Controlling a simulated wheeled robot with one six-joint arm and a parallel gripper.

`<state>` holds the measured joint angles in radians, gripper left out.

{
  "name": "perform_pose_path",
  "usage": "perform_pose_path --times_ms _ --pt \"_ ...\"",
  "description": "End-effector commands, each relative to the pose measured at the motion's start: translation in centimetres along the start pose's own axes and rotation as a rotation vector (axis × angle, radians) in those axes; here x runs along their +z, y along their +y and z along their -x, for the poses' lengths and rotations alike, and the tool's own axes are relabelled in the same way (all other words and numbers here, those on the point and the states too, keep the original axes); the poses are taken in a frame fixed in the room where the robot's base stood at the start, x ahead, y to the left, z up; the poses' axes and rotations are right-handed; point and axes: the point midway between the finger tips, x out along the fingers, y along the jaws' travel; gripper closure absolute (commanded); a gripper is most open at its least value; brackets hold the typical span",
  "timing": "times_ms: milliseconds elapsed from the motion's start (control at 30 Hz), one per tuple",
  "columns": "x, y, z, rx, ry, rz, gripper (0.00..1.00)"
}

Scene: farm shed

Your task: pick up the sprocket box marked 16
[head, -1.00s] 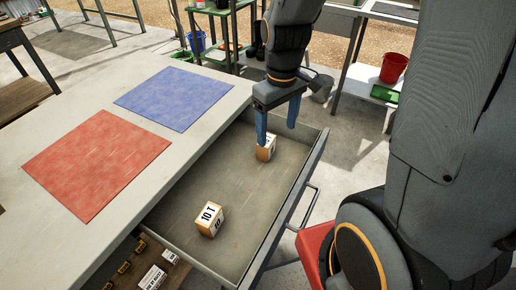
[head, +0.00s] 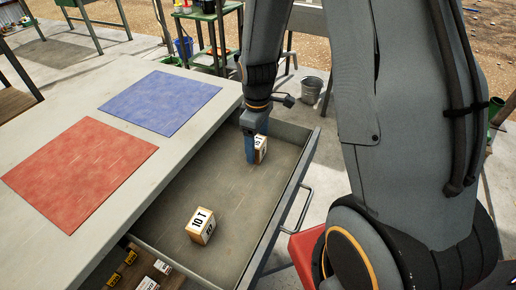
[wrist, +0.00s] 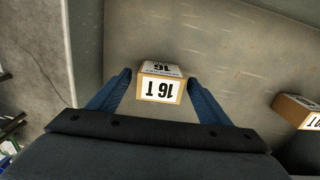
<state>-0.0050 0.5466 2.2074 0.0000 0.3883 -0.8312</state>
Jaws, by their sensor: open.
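The sprocket box marked 16 (wrist: 160,88) is a small cardboard box with white labels reading "16 T". It stands in the open drawer (head: 235,185), near its far end. In the head view the box (head: 261,147) is partly hidden behind my gripper (head: 251,150). In the wrist view my gripper (wrist: 160,92) is open, with one blue finger on each side of the box. A second box marked 10 T (head: 201,225) stands nearer in the same drawer, and shows at the right edge of the wrist view (wrist: 298,111).
The drawer walls and front with its handle (head: 304,210) surround the boxes. The bench top beside it carries a blue mat (head: 160,102) and a red mat (head: 78,173). The middle of the open drawer is clear.

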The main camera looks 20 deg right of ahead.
Motion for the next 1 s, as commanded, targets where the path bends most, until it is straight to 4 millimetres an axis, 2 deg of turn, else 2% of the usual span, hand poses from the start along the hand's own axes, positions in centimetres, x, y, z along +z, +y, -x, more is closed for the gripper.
perform_pose_path --times_ms 100,367,633,1000 --pt "0.0 -0.01 -0.76 0.0 0.0 0.0 0.28" --pt "-0.02 -0.01 -0.86 0.001 0.001 0.0 0.3" --pt "-0.01 -0.02 -0.85 0.001 0.001 0.0 0.75" --pt "-0.05 0.03 -0.3 0.002 0.002 0.0 0.75"
